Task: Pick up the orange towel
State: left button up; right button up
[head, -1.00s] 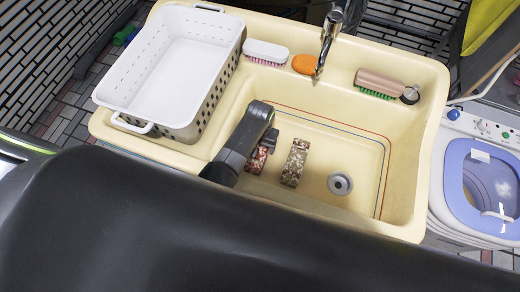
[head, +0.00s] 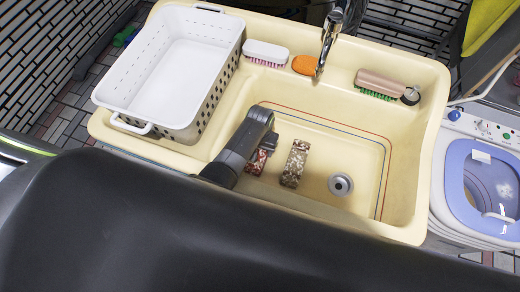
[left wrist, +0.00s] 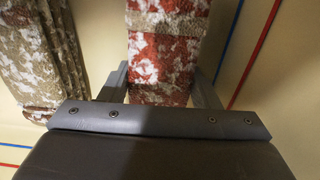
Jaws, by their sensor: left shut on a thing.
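The orange towel is a folded strip with a red-orange and white pattern. It lies in the sink basin in the head view (head: 257,163), partly hidden by my left arm. In the left wrist view the towel (left wrist: 163,52) runs between the two fingers of my left gripper (left wrist: 160,86). My left gripper in the head view (head: 268,143) is low in the basin and shut on this towel. I cannot tell whether the towel is clear of the basin floor. My right gripper is not in view.
A brown-and-white patterned towel (head: 295,163) lies just right of it, near the drain (head: 340,184). The cream sink (head: 432,130) has high walls. A white basket (head: 170,75) stands at left. Brushes (head: 266,53) (head: 380,85), an orange sponge (head: 305,65) and the faucet (head: 330,38) line the back.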

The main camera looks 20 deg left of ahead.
pick_arm(q)
jog(key=shift+r, duration=0.1)
notch_tip(320, 180, up, 10)
jog(key=shift+f+p, duration=0.1)
jog(key=shift+p, duration=0.65)
notch_tip(320, 180, up, 6)
jog(key=p, duration=0.8)
jog(key=shift+f, duration=0.1)
dwell(5.1)
